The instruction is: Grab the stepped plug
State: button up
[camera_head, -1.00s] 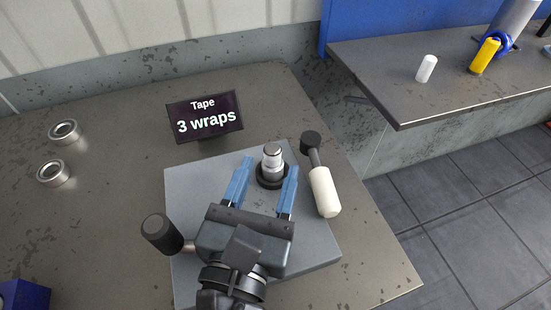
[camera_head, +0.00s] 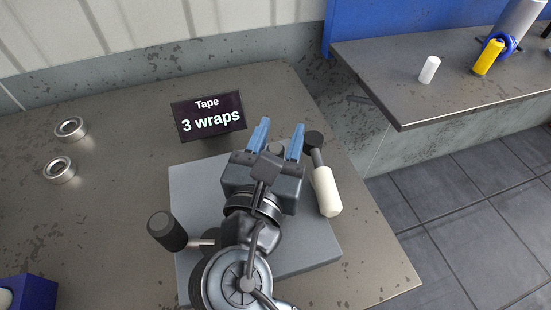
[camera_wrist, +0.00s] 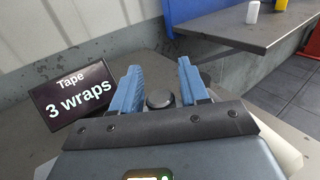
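The stepped plug (camera_head: 277,148), a grey metal piece with a round top, stands on the grey plate (camera_head: 190,178). In the head view it is now mostly hidden behind my gripper (camera_head: 281,126). In the wrist view the round dark top of the plug (camera_wrist: 160,99) shows between the two blue fingers of my gripper (camera_wrist: 159,66). The fingers are apart, one on each side of it, with some gap visible. The lower part of the plug and its dark base ring are hidden.
A tool with a white handle (camera_head: 326,192) lies close to the right of my gripper. A "Tape 3 wraps" sign (camera_head: 209,116) stands behind the plate. Two metal rings (camera_head: 71,128) (camera_head: 60,170) lie on the open left tabletop.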

grip_shut()
dwell(0.3)
